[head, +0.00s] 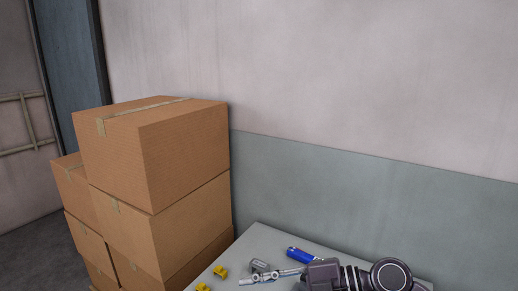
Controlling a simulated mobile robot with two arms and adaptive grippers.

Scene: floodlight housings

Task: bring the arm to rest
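A dark grey arm part of mine (390,276) with a round joint cap comes in at the bottom right, low over the grey table (262,238). What looks like my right gripper (255,273) points left from it, with silver metal parts at its end. Its lower side is cut off by the picture's edge, and I cannot tell its opening or whether anything is between the fingers. My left gripper is not in view. No floodlight housing can be made out.
A blue cylindrical object (305,255) lies on the table behind the gripper. Small yellow pieces (220,271) lie near the table's left edge. Stacked cardboard boxes (185,150) stand close left of the table. A grey wall (390,190) runs behind it.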

